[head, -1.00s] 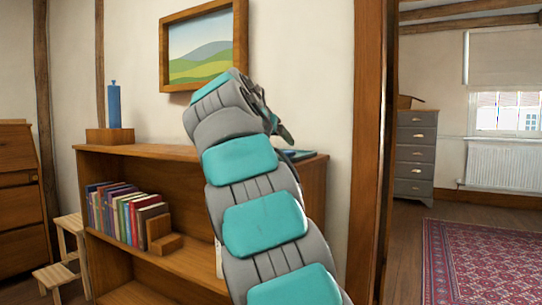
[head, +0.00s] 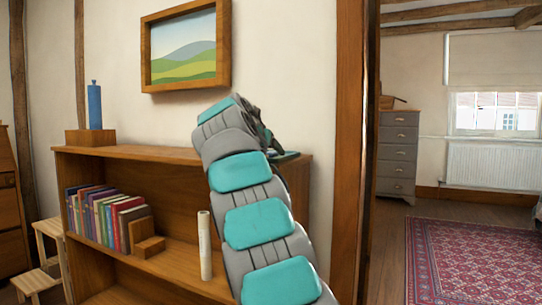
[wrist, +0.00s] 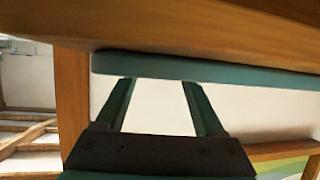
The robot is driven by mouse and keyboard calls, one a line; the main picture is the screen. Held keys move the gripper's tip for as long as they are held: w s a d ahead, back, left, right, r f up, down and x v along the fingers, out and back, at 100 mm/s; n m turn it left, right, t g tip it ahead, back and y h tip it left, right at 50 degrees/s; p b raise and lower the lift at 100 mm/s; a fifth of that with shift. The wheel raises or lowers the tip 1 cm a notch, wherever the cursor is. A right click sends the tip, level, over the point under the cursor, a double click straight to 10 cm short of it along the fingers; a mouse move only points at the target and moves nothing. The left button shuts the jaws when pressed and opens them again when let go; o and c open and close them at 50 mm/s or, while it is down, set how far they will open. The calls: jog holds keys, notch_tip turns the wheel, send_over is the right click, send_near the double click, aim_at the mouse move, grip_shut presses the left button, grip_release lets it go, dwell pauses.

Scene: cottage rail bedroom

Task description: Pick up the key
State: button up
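I cannot make out the key in either view. In the wrist view, my gripper (wrist: 160,82) has its two dark fingers spread apart with nothing visible between them. The fingertips are close to the edge of a flat teal thing (wrist: 200,69), perhaps a book; I cannot tell if they touch it. It lies along the wooden bookcase top (wrist: 190,25), which looks upside down here. In the head view, the bookcase (head: 180,153) stands against the wall, and my arm hides most of my gripper and part of the top. A dark teal flat thing (head: 286,156) shows there.
A blue bottle (head: 95,105) stands on a wooden block (head: 90,137) at the bookcase's left end. Several books (head: 105,213) and a pale roll (head: 204,245) are on the shelf below. A framed picture (head: 185,45) hangs above. A wooden post (head: 348,150) edges the doorway at right.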

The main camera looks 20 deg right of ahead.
grip_shut()
dwell(0.3)
jog(key=shift+r, duration=0.1)
